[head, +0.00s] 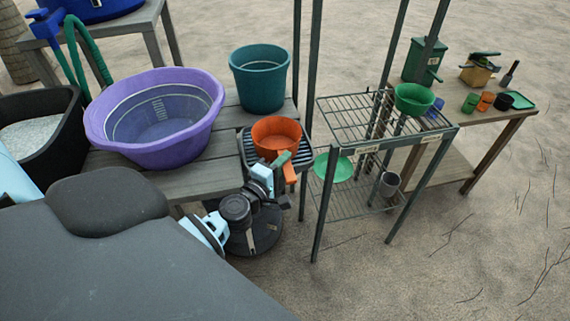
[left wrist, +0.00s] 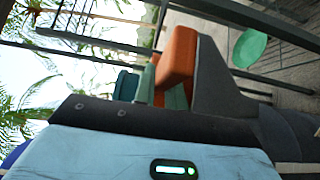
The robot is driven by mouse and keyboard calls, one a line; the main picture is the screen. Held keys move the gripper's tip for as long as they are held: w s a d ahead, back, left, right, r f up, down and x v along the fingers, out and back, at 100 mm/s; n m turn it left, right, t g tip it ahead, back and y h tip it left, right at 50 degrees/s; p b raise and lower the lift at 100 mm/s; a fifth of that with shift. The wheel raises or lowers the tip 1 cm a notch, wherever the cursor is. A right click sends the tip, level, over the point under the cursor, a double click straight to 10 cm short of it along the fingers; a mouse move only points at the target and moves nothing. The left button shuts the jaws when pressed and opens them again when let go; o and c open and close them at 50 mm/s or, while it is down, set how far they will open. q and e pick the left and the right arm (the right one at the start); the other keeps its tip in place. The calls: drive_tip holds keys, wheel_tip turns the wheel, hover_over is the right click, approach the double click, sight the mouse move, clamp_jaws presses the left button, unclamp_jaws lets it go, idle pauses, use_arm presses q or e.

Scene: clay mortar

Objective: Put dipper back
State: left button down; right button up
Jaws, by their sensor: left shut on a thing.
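The orange dipper (head: 277,136) has a round bowl and a short handle. In the head view its bowl is over the dark slatted rack (head: 246,150) at the right end of the wooden bench; I cannot tell whether it rests on the rack or hangs just above it. My left gripper (head: 285,166) is shut on the handle, on the near side of the bowl. In the left wrist view an orange part of the dipper (left wrist: 178,62) shows at the fingers (left wrist: 172,90); the rest is hidden. My right gripper is not in view.
A purple tub (head: 205,125) and a teal bucket (head: 259,90) stand close by on the bench (head: 205,175). A farther table carries small cups.

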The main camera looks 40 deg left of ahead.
use_arm(q)
drive_tip(key=shift+r, duration=0.15)
drive_tip(key=c, duration=1.5)
unclamp_jaws()
drive_tip(key=shift+o, duration=0.2)
drive_tip(key=shift+s, duration=0.2)
drive_tip(key=s+b, duration=0.1)
drive_tip(key=s, duration=1)
drive_tip(key=shift+s+d, duration=0.3)
drive_tip(key=shift+d, duration=0.05)
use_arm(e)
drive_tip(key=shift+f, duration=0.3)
